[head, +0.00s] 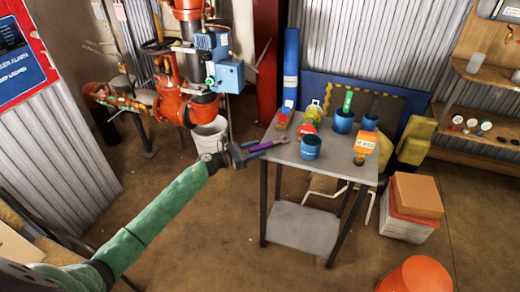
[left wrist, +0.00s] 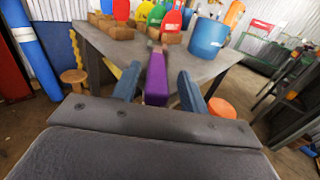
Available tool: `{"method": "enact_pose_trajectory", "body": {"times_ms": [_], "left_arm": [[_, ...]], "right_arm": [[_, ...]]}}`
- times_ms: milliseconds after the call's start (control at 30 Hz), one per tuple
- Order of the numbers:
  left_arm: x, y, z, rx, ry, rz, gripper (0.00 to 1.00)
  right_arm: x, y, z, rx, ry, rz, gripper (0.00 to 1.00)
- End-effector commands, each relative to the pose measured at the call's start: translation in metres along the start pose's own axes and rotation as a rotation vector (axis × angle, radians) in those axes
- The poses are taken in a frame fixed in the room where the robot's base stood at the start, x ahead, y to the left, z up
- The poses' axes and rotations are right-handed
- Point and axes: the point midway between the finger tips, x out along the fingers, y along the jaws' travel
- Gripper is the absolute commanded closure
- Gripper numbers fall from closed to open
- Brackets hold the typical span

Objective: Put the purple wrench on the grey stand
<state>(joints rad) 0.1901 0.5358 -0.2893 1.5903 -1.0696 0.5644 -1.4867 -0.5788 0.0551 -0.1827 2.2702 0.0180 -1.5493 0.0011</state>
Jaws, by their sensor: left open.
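The purple wrench (head: 265,145) lies at the left corner of the grey stand (head: 325,167), a table-like stand with a lower shelf. Its metal jaw end points over the stand top and its purple handle points toward my left gripper (head: 238,155). In the left wrist view the purple handle (left wrist: 156,80) shows between the two blue fingers of the left gripper (left wrist: 159,88), with gaps on both sides. The left gripper is open around the handle, just off the stand's edge. Whether the handle touches the top is hard to tell. My right gripper is not in view.
On the stand are blue cups (head: 311,147), an orange labelled item (head: 364,146) and several coloured bottles in wooden blocks. Red pipework (head: 172,100) and a white bucket (head: 210,137) stand behind. Boxes (head: 416,196) and an orange round object (head: 415,275) are at right.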

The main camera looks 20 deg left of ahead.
Motion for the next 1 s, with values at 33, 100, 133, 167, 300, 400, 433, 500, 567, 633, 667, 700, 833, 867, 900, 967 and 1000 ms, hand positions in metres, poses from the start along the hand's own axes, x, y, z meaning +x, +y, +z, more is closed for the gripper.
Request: {"method": "enact_pose_trajectory", "body": {"times_ms": [33, 100, 133, 167, 300, 400, 433, 500, 567, 633, 667, 700, 833, 867, 900, 967, 1000], "left_arm": [[-0.008, 0.001, -0.007, 0.0, 0.008, 0.002, 0.57], [-0.016, 0.001, -0.007, 0.0, 0.007, 0.003, 0.57], [-0.02, 0.001, -0.007, 0.0, 0.007, 0.003, 0.57], [-0.024, 0.001, -0.007, 0.0, 0.007, 0.003, 0.57], [-0.044, 0.002, -0.006, -0.001, 0.006, 0.003, 0.57], [-0.059, 0.002, -0.004, 0.001, 0.004, 0.003, 0.57], [-0.063, 0.002, -0.004, 0.001, 0.004, 0.003, 0.57], [-0.071, 0.001, -0.003, 0.0, 0.002, 0.002, 0.57], [-0.077, 0.002, -0.002, 0.0, 0.001, 0.003, 0.57], [-0.083, 0.002, -0.001, 0.001, 0.001, 0.004, 0.57], [-0.085, 0.002, 0.0, 0.001, 0.0, 0.003, 0.57], [-0.088, 0.002, 0.0, 0.001, 0.0, 0.003, 0.57], [-0.091, -0.001, 0.001, -0.019, -0.009, 0.012, 0.57], [-0.09, -0.003, 0.001, -0.035, -0.017, 0.022, 0.57], [-0.089, -0.006, 0.001, -0.069, -0.031, 0.04, 0.57], [-0.087, -0.013, 0.001, -0.143, -0.061, 0.081, 0.57], [-0.085, -0.018, 0.0, -0.207, -0.087, 0.116, 0.57]], "right_arm": [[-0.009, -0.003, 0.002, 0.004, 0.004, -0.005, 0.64], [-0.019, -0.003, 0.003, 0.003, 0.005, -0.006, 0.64], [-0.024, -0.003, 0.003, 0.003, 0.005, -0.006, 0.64], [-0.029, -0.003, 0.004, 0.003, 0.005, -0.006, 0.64], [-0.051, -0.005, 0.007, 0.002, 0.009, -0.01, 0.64], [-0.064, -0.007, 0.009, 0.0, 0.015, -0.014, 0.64], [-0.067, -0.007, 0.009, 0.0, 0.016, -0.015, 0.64], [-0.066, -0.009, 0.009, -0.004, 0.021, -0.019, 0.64], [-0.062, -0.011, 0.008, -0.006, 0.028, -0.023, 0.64], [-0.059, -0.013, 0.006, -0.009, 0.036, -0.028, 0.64], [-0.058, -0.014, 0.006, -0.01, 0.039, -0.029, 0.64], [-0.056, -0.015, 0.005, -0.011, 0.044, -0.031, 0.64], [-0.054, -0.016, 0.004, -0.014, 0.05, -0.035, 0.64], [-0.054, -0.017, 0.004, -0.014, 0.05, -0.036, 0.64], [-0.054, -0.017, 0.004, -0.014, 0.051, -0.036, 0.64], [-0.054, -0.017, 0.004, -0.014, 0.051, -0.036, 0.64], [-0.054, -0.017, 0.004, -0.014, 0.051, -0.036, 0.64]]}}
